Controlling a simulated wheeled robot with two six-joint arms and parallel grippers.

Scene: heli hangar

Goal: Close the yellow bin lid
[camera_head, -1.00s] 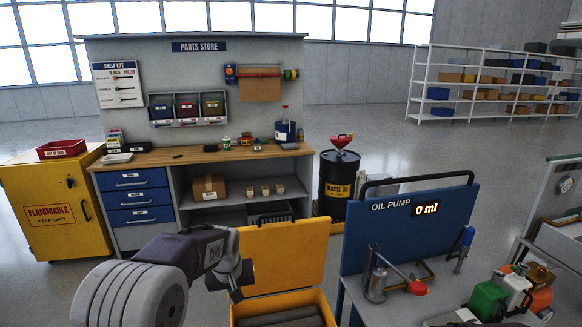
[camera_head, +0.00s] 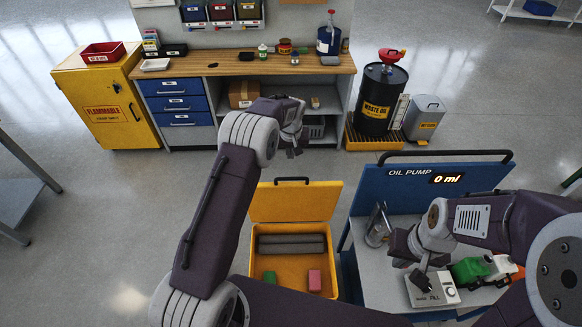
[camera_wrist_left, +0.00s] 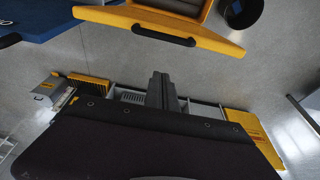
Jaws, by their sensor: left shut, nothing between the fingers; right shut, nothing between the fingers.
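The yellow bin (camera_head: 258,262) stands on the floor in the middle of the head view. Its yellow lid (camera_head: 295,204) stands open, raised at the bin's far side, with a black handle (camera_head: 291,180) on its top edge. The lid's edge and handle also show at the top of the left wrist view (camera_wrist_left: 163,35). My left gripper (camera_head: 293,150) is shut and empty, above and beyond the lid, apart from it. Its shut fingers show in the left wrist view (camera_wrist_left: 160,92). My right gripper (camera_head: 420,272) is shut and empty over the oil pump bench, right of the bin.
Grey rolls (camera_head: 290,244), a green block (camera_head: 270,279) and a pink block (camera_head: 314,281) lie in the bin. The blue oil pump panel (camera_head: 400,182) and its bench stand close on the right. Behind are the workbench (camera_head: 250,66) and waste oil drum (camera_head: 378,98). Floor is clear left.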

